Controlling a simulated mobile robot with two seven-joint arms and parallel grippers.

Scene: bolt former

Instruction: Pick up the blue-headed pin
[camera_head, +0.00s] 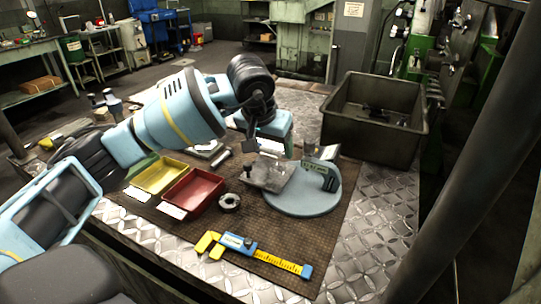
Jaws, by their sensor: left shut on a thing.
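My left gripper (250,146) reaches in from the left and points down over the middle of the workbench. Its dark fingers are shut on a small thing. A tiny spot of blue shows beside the fingers, which fits the blue-headed pin (257,130), but most of it is hidden and too small to make out. The gripper is above the grey block (270,174) on the bench, and I cannot tell the gap exactly. My right gripper is not in view.
A yellow tray (144,186) and a red tray (205,203) stand left, with a metal ring (229,202) beside them. A round grey stand (303,199) is to the right. A yellow-blue caliper (255,253) lies in front. A large dark bin (375,152) stands back right.

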